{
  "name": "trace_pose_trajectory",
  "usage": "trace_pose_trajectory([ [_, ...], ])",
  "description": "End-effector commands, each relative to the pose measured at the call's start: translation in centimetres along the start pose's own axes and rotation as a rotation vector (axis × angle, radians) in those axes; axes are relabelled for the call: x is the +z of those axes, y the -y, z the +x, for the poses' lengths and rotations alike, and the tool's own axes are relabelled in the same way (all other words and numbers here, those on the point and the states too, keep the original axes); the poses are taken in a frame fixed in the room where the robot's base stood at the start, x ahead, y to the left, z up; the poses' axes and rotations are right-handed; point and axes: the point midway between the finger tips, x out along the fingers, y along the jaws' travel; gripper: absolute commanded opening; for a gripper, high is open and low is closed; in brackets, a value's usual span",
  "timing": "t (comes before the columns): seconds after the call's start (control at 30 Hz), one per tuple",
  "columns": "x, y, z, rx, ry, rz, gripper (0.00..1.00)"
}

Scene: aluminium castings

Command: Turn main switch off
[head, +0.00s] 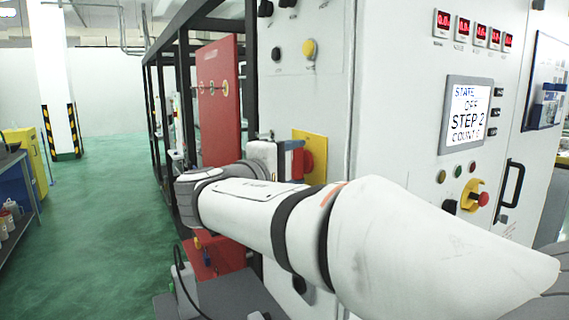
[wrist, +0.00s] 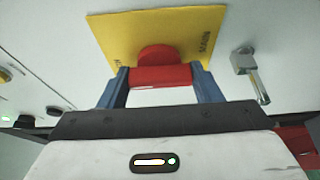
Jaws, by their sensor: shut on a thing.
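The main switch is a red rotary handle (wrist: 160,75) on a yellow plate (wrist: 110,30) with black lettering, partly covered. In the wrist view my gripper (wrist: 163,82) has one blue-grey finger at each end of the red handle bar, shut on it. In the head view the red handle (head: 308,161) and yellow plate (head: 318,146) sit on the side of the light grey cabinet, with my gripper (head: 295,160) at the handle from the left. My gripper hides part of the handle there, and its exact angle is hard to tell.
The cabinet screen (head: 466,118) reads "STATE OFF", "STEP 2" and a count. A red emergency button (head: 483,198) and a black door handle (head: 513,184) are at right. A metal latch (wrist: 246,65) is beside the plate. Green floor (head: 100,220) is open at left.

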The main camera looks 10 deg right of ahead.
Motion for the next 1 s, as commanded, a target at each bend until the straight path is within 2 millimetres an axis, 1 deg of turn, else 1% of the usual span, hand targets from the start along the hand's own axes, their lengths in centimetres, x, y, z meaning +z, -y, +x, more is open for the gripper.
trace_pose_trajectory([
  [0.27, -0.3, -0.5, -0.2, -0.056, -0.005, -0.130, 0.35],
  [1.0, -0.6, -1.2, -0.2, -0.305, -0.010, -0.742, 0.35],
])
